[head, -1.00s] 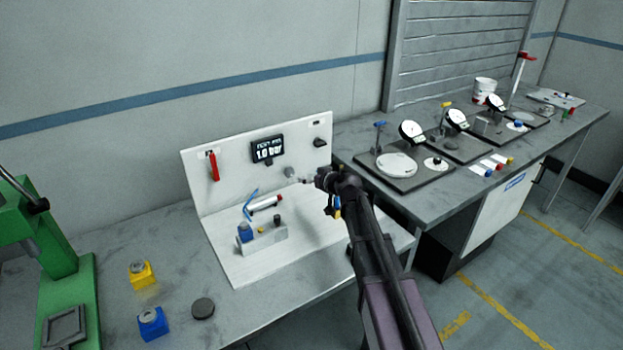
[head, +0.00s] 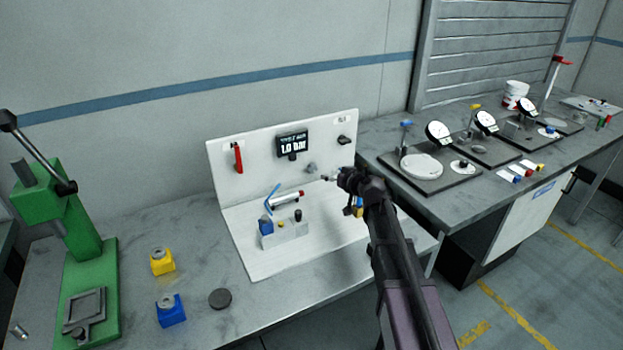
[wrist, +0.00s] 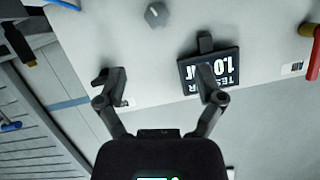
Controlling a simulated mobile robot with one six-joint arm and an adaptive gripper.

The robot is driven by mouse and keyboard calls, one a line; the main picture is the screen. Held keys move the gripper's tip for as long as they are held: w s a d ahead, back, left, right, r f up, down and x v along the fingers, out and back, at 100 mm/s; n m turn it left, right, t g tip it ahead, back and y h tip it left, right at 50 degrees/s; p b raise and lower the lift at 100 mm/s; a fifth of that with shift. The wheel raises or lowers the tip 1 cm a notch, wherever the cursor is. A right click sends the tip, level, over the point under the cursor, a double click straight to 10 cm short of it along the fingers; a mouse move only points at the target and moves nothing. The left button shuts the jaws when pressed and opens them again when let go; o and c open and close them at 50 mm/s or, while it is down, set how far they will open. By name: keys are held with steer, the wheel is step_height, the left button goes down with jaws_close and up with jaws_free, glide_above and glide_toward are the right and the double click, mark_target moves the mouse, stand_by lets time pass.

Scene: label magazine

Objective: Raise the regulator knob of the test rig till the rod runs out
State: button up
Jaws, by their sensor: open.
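The test rig (head: 240,250) is a white base and back panel on the bench. Its display (head: 293,144) reads 1.0 bar and shows upside down in the wrist view (wrist: 188,72). A grey knob (head: 311,168) sits on the panel below and right of the display; in the wrist view it is the grey knob (wrist: 156,14) at the top.
A red lever (head: 238,158) and a black fitting (head: 344,140) are on the panel. A small block (head: 286,232) stands on the rig's base. A green press (head: 85,260), yellow block (head: 162,262) and blue block (head: 171,310) are at left. Dial gauges (head: 438,132) stand at right.

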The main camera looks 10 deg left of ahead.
mark_target(314, 170)
steer(key=f+m+b, duration=0.1)
steer(key=b, duration=0.1)
steer(key=f+m+t+y+b, duration=0.1)
steer(key=b, duration=0.1)
steer(key=f+m+b, duration=0.1)
steer(key=m, duration=0.1)
steer(key=shift+s+a+f+t+b, duration=0.2)
steer(key=shift+s+t+b, duration=0.1)
steer(key=shift+t+b, duration=0.1)
steer(key=m+b, duration=0.1)
steer(key=f+m+t+b, duration=0.1)
steer(key=m+b, duration=0.1)
steer(key=shift+s+d+f+y, duration=0.15)
steer(key=shift+d+f+y, duration=0.05)
steer(key=shift+y, duration=0.1)
steer(key=shift+d+f+m+t+b, duration=0.15)
steer(key=shift+m+t+b, duration=0.35)
steer(key=shift+m+b, duration=0.35)
steer(key=x, duration=1.3)
steer(key=shift+w+a, duration=0.25)
steer(key=shift+w, duration=0.1)
steer(key=c, duration=1.1)
steer(key=shift+c, duration=0.2)
